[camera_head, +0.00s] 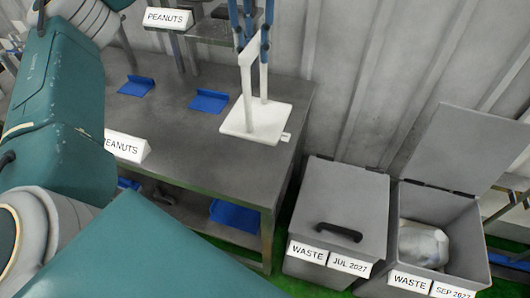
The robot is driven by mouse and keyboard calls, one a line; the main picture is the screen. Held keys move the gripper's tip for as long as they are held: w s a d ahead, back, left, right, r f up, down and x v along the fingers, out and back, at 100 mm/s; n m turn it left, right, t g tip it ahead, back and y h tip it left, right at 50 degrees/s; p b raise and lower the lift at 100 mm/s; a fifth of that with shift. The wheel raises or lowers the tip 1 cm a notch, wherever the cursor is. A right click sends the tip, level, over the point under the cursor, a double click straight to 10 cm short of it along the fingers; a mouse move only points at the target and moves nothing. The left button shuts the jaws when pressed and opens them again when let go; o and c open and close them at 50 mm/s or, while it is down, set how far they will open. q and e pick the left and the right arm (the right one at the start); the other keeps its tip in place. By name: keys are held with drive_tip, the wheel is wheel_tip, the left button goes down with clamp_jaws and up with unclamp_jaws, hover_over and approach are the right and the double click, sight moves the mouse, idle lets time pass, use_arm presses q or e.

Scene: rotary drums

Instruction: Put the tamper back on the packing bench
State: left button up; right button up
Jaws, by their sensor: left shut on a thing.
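The white tamper (257,120) has a square flat base plate and an upright white frame. It is upright over the right end of the grey packing bench (185,135). I cannot tell for sure whether its plate rests on the bench or hangs just above it. My left gripper (252,45), with blue fingers, comes down from the top edge and is shut on the top of the tamper's frame. The upper part of this gripper is cut off by the picture. My right gripper is not in view.
Two blue trays (208,101) lie on the bench, left of the tamper. PEANUTS signs (125,146) stand at its front and back. Right of the bench are a closed grey waste bin (335,210) and an open one (455,215) holding a pale bag. A corrugated wall stands behind.

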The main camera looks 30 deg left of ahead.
use_arm(q)
drive_tip(key=f, duration=0.9)
drive_tip(key=f+b, duration=0.1)
drive_tip(key=f, duration=0.4)
drive_tip(key=shift+s+f, duration=0.1)
drive_tip(key=shift+s, duration=0.15)
drive_tip(key=shift+s+f, duration=0.1)
drive_tip(key=shift+f, duration=0.5)
wheel_tip(320, 180, down, 4)
drive_tip(key=shift+f+p, duration=0.1)
drive_tip(key=shift+p, duration=0.5)
drive_tip(key=shift+f, duration=0.15)
drive_tip(key=o, duration=1)
